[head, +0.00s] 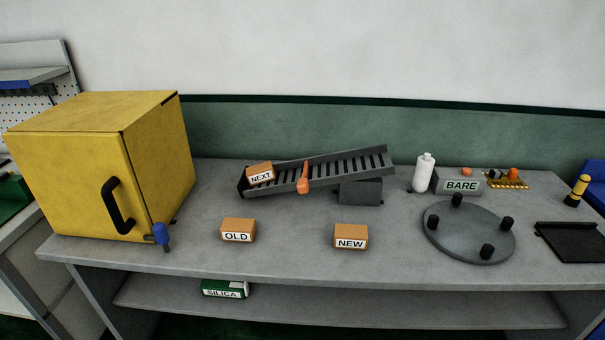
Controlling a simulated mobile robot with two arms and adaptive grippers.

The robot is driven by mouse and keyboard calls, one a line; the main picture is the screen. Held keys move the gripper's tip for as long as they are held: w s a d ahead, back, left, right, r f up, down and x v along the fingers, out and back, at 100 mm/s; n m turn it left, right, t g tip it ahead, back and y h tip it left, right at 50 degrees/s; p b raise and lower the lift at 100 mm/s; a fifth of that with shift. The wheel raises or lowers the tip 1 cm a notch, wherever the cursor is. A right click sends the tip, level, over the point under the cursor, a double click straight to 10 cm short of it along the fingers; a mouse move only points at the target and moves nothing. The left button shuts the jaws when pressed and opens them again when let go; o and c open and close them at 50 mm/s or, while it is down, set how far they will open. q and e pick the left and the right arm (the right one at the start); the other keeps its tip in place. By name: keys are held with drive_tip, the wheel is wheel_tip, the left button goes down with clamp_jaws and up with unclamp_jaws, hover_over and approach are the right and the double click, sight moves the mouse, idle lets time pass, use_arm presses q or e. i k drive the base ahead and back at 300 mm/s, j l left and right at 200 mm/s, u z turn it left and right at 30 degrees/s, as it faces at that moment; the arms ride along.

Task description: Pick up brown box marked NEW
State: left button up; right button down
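The brown box marked NEW (351,232) sits upright on the grey bench top (290,245), near the front edge and right of the middle, its white label facing me. A similar brown box marked OLD (239,226) stands to its left. A third brown box marked NEXT (260,171) sits tilted at the low left end of the dark sloped rack. Neither of my grippers is in the head view, and nothing touches the NEW box.
A yellow cabinet (70,180) with a black handle stands at left. The sloped rack (335,168) with an orange lever is behind the boxes. A round grey plate with black posts (468,236), a BARE sign (461,186), a white bottle (424,173) and a black tray (572,243) are right.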

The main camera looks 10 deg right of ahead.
sight(345, 236)
drive_tip(key=l+u, duration=0.35)
drive_tip(key=l, duration=0.5)
drive_tip(key=k+l+u, duration=0.1)
drive_tip(key=l+u, duration=0.3)
drive_tip(key=l, duration=0.5)
